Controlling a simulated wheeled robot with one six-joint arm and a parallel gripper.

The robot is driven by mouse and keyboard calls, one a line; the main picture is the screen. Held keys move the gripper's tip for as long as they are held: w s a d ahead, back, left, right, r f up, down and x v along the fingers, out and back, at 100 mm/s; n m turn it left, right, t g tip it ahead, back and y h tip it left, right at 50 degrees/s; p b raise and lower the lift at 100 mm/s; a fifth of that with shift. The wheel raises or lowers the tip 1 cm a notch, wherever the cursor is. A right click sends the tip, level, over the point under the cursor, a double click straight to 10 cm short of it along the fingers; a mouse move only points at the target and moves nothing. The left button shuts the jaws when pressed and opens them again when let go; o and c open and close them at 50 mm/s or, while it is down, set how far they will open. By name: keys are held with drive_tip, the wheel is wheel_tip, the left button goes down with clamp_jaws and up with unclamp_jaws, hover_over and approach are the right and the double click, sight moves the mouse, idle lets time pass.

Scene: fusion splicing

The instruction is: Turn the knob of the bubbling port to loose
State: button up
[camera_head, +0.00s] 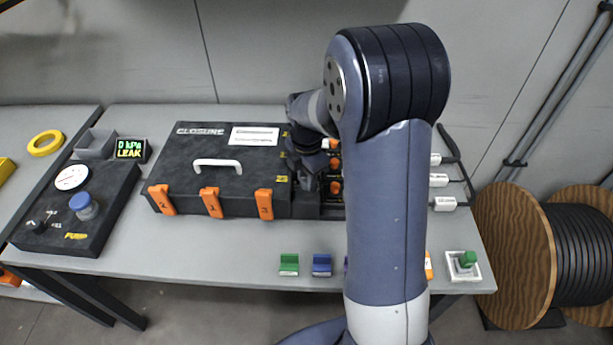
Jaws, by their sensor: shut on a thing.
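The dark closure box (235,180) lies on the table, with a white handle and orange latches along its front edge. Beside its right end are dark ports with orange parts (335,187), partly covered by my arm. My gripper (309,181) is at this end of the closure, pointing down among the ports. It is shut on what seems to be a port knob, mostly hidden by the fingers. I cannot make out bubbles, so I cannot tell which port bubbles, nor how far the knob is turned.
A dark pump unit (105,215) with a gauge and blue cap stands at the left. A small display (131,149) reads "0 kPa LEAK". Green (289,264) and blue (322,265) blocks line the front edge. A cable reel (515,245) stands right.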

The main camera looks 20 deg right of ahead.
drive_tip(key=shift+n, duration=0.5)
drive_tip(key=o, duration=1)
drive_tip(key=shift+c, duration=0.2)
wheel_tip(320, 180, up, 11)
wheel_tip(320, 180, down, 11)
drive_tip(key=shift+r, duration=0.1)
idle(0.6)
